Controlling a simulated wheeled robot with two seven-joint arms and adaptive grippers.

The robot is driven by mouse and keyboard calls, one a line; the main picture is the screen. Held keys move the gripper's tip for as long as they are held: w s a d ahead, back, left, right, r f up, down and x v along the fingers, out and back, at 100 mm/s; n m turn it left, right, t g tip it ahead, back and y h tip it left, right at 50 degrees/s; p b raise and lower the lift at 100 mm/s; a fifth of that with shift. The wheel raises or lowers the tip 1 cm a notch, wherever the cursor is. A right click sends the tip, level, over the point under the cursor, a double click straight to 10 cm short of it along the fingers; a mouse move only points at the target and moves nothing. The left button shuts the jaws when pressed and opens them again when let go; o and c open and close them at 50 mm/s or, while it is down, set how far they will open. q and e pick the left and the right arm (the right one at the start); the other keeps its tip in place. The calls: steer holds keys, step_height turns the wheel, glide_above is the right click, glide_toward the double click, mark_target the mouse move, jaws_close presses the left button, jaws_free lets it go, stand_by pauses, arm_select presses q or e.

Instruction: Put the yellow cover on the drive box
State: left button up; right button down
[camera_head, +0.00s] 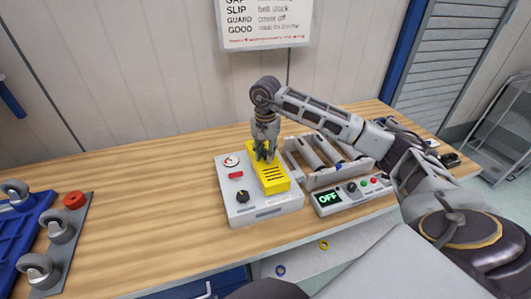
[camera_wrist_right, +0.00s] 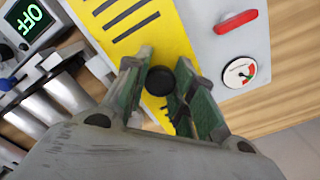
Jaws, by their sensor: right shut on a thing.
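The drive box (camera_head: 238,208) is a light grey box on the wooden bench, with a gauge, a red bar and a black dial. The yellow cover (camera_head: 275,180) with dark slots lies over the box's right part; I cannot tell if it is fully seated. My right gripper (camera_head: 265,157) is above the cover's far end, pointing down. In the right wrist view, its green fingers (camera_wrist_right: 160,66) are shut on the black knob (camera_wrist_right: 161,81) of the yellow cover (camera_wrist_right: 135,25). My left gripper is not in view.
A roller conveyor (camera_head: 318,158) stands right of the box, with a control panel reading OFF (camera_head: 328,197) in front. Caster wheels (camera_head: 58,226), a red part (camera_head: 74,200) and a blue tote (camera_head: 25,225) are at left. The left middle bench is clear.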

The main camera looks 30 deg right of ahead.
steer(key=shift+f+b, duration=0.7)
steer(key=shift+f, duration=0.25)
stand_by(1.0)
steer(key=c, duration=1.1)
jaws_free()
steer(key=shift+r, duration=6)
steer(key=shift+s+f, duration=0.1)
